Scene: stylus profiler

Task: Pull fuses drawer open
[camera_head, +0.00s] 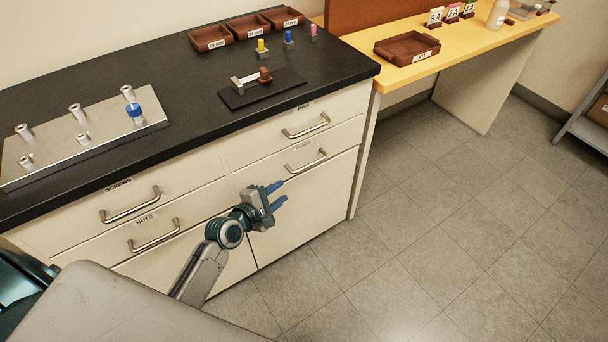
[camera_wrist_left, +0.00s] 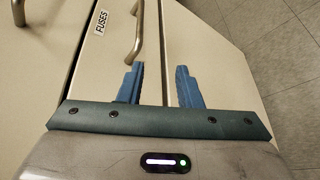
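The fuses drawer (camera_head: 262,172) is the second drawer down in the right column of the cream cabinet, and it looks closed. Its silver bar handle (camera_head: 306,161) also shows at the top of the left wrist view (camera_wrist_left: 137,32), beside the FUSES label (camera_wrist_left: 101,22). My left gripper (camera_head: 282,194) is in front of the cabinet, lower and to the left of that handle in the head view. Its two blue fingers (camera_wrist_left: 160,70) are apart with nothing between them. The handle lies beyond the fingertips and is not between them. My right gripper is not in view.
Another drawer handle (camera_head: 306,126) is just above. The screws handle (camera_head: 130,205) and nuts handle (camera_head: 155,236) are to the left. The black countertop (camera_head: 190,75) holds a metal plate, trays and small parts. The tiled floor (camera_head: 400,220) to the right is clear.

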